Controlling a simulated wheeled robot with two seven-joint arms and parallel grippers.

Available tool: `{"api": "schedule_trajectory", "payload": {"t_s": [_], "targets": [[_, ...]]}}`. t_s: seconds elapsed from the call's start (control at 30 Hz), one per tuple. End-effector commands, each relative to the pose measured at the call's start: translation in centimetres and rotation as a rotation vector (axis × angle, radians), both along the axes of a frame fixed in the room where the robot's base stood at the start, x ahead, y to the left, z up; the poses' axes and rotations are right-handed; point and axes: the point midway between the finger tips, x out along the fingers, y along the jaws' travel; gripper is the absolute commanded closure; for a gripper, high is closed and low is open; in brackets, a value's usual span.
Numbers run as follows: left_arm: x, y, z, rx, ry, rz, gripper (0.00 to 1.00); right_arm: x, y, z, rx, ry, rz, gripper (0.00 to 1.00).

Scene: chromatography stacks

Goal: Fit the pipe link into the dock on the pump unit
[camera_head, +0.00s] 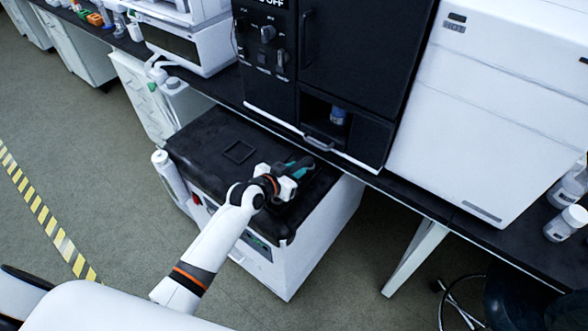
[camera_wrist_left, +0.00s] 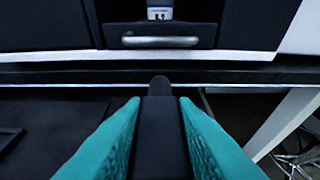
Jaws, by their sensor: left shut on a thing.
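My left gripper (camera_head: 303,166) reaches over the right part of a low white unit's black top (camera_head: 205,135), which looks like the pump unit. In the left wrist view its teal fingers (camera_wrist_left: 158,125) are shut on a dark, round-tipped piece (camera_wrist_left: 158,135), seemingly the pipe link. The piece points forward, toward the bench edge; whether it touches anything is unclear. In the head view the gripper mostly hides it. A square outline (camera_head: 238,152) marks the black top, left of the gripper. I cannot make out the dock for certain. My right gripper is not in view.
The bench edge (camera_wrist_left: 200,77) runs just ahead of the gripper. Above it stands a black instrument (camera_head: 340,60) with a handle (camera_wrist_left: 160,41) and a blue-capped bottle (camera_head: 338,116) in its recess. A white instrument (camera_head: 490,110) is at right. The floor at left is clear.

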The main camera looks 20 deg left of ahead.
Motion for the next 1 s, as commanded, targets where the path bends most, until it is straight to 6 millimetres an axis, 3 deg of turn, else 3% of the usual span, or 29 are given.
{"api": "schedule_trajectory", "payload": {"t_s": [0.7,0.73,0.8,0.9,1.0], "targets": [[0.06,0.04,-0.69,0.000,-0.003,0.001,1.00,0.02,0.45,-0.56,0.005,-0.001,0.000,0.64],[0.06,0.04,-0.67,0.000,-0.003,0.001,0.73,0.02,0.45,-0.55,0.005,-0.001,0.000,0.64],[0.05,0.03,-0.63,0.000,-0.003,0.001,0.62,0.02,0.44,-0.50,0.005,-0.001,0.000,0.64],[0.04,0.03,-0.66,0.000,-0.002,0.001,0.49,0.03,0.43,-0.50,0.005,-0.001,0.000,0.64],[0.03,0.03,-0.69,0.000,-0.001,0.001,0.49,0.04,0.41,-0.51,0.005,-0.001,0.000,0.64]]}}
